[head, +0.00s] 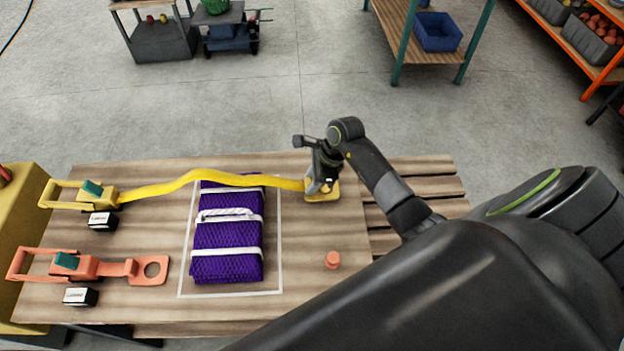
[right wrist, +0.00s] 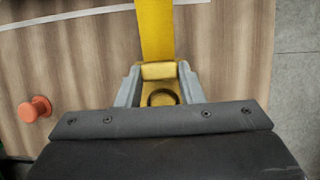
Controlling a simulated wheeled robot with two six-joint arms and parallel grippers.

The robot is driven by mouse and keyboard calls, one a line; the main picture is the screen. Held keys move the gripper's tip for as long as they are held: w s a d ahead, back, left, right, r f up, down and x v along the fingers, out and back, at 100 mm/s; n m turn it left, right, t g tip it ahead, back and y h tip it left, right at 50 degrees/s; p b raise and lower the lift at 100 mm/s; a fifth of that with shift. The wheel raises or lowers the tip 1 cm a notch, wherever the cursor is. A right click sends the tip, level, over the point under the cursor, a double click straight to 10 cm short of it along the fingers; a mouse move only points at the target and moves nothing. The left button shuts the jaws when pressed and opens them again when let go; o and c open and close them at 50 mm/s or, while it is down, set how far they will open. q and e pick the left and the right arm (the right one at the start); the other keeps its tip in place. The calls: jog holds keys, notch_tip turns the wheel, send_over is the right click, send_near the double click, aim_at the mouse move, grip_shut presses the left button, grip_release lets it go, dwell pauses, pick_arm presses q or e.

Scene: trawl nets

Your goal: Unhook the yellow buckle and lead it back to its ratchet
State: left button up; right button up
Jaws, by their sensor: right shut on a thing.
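The yellow buckle (head: 328,196) is at the right end of a yellow strap (head: 225,179). My right gripper (head: 320,184) is shut on it. In the right wrist view, the buckle (right wrist: 159,71) sits between the two grey fingers of the gripper (right wrist: 160,84), and its round hole is partly covered by the gripper body. I cannot tell whether a peg is in the hole. The strap runs left across the purple net bundle (head: 226,237) to the yellow ratchet (head: 104,196) with a teal part. My left gripper is not in view.
A free orange peg (head: 332,260) stands on the wooden table (head: 320,225); it also shows in the wrist view (right wrist: 35,109). An orange ratchet with its ringed buckle (head: 152,270) lies front left. Small black-and-white label blocks stand beside both ratchets. White lines frame the bundle.

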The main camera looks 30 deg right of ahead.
jog(key=shift+r+p, duration=1.45)
jog(key=shift+r, duration=0.85)
jog(key=shift+r, duration=0.15)
